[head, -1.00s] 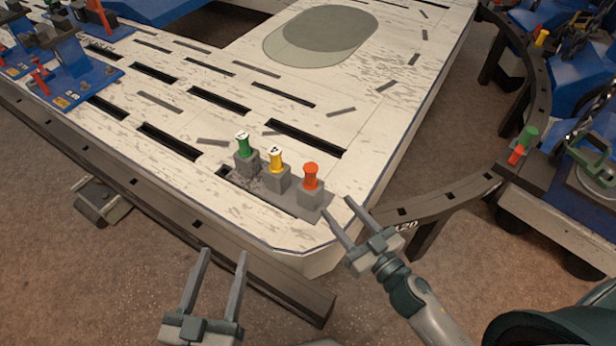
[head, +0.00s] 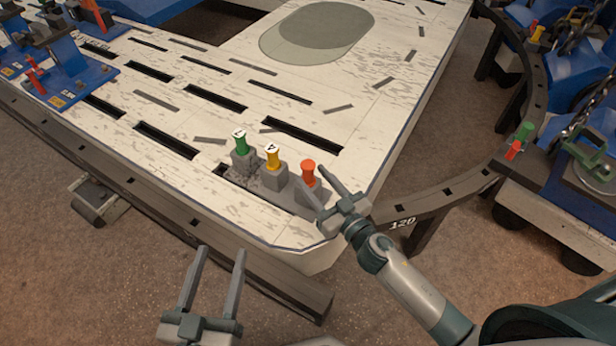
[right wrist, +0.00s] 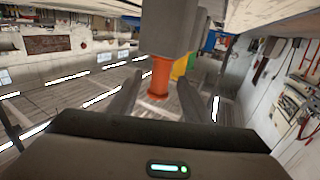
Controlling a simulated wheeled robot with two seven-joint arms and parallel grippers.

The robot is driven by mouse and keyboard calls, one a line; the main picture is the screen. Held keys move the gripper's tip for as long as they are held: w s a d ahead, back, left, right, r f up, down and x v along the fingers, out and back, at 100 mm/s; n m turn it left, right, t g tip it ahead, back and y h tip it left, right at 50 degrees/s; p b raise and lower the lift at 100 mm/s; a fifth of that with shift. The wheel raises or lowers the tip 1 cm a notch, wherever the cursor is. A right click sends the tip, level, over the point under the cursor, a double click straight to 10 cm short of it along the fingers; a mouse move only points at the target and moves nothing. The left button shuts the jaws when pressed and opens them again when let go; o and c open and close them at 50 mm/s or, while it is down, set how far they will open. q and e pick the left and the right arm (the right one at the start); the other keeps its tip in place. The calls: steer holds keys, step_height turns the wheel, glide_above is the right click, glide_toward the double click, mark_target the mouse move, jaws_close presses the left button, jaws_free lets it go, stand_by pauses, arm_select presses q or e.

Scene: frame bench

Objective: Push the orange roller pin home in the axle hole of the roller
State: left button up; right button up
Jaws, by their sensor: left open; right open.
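An orange pin (head: 308,172) stands upright in a grey block (head: 310,193) at the near corner of the pale bench top. My right gripper (head: 314,182) is open, with its fingers reaching toward the orange pin from the right. In the right wrist view the orange pin (right wrist: 159,78) shows between the two open fingers of the right gripper (right wrist: 166,92), with a gap on each side. My left gripper (head: 217,252) is open and empty in front of the bench edge. I cannot make out the roller or its axle hole.
A yellow pin (head: 272,157) and a green pin (head: 240,143) stand in blocks left of the orange one. The bench top (head: 365,115) has several dark slots. A dark curved rail (head: 440,200) runs at the right. Blue fixtures (head: 60,85) stand at the far left.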

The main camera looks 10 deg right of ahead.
steer(key=shift+x, duration=0.95)
steer(key=shift+w, duration=0.15)
steer(key=shift+x, duration=2.45)
jaws_close()
